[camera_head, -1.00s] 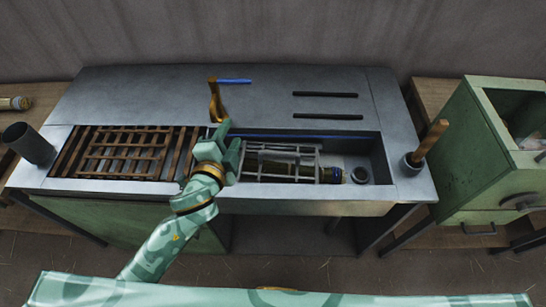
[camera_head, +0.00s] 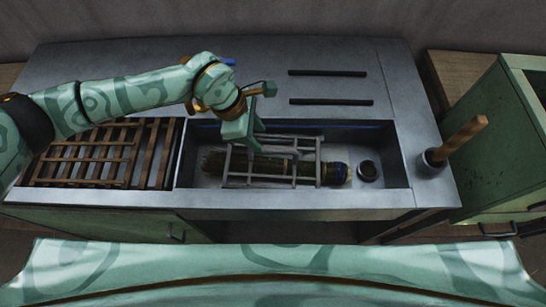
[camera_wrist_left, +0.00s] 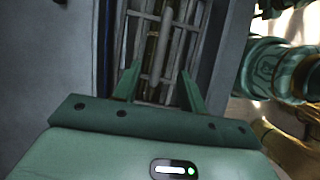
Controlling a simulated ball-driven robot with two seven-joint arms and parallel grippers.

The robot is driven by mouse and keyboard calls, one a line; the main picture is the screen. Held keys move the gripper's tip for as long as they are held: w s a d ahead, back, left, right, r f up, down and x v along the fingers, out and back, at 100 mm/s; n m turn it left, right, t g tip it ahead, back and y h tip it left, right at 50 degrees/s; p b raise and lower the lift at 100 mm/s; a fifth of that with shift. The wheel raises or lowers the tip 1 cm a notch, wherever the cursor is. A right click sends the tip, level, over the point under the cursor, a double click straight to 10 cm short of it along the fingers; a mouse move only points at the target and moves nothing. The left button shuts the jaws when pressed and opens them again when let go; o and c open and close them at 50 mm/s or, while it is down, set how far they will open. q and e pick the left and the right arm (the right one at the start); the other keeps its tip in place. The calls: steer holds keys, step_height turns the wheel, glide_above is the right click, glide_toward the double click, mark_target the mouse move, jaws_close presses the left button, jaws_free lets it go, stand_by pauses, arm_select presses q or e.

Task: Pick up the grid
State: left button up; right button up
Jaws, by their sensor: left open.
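A grey metal grid (camera_head: 294,167) lies in the sunken basin, over a dark bundle of broom (camera_head: 260,164) with a blue band near its right end. The grid also shows in the left wrist view (camera_wrist_left: 144,15), with the bundle's stalks behind its bars. My left gripper (camera_head: 250,141) reaches in from the upper left and points down at the left part of the grid's far side. In the left wrist view its two fingers (camera_wrist_left: 158,73) are spread apart, with grid bars between and beyond them. Contact cannot be told. My right gripper is not in view.
A wooden slatted rack (camera_head: 95,160) fills the left of the worktop. A small dark ring-shaped cup (camera_head: 367,171) sits at the basin's right. Two dark rods (camera_head: 330,101) lie behind it. A wooden handle (camera_head: 463,138) stands in a holder at the right corner.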

mark_target(271, 149)
arm_select(q)
steer(key=b+x, duration=0.1)
steer(key=x, duration=0.4)
steer(key=shift+d+f, duration=0.15)
steer(key=shift+f, duration=0.05)
steer(key=x, duration=0.2)
steer(key=b+x, duration=0.1)
steer(key=x, duration=0.1)
steer(key=shift+d+f, duration=0.3)
steer(key=shift+d, duration=0.05)
steer(key=shift+d+f, duration=0.1)
steer(key=shift+f, duration=0.25)
jaws_close()
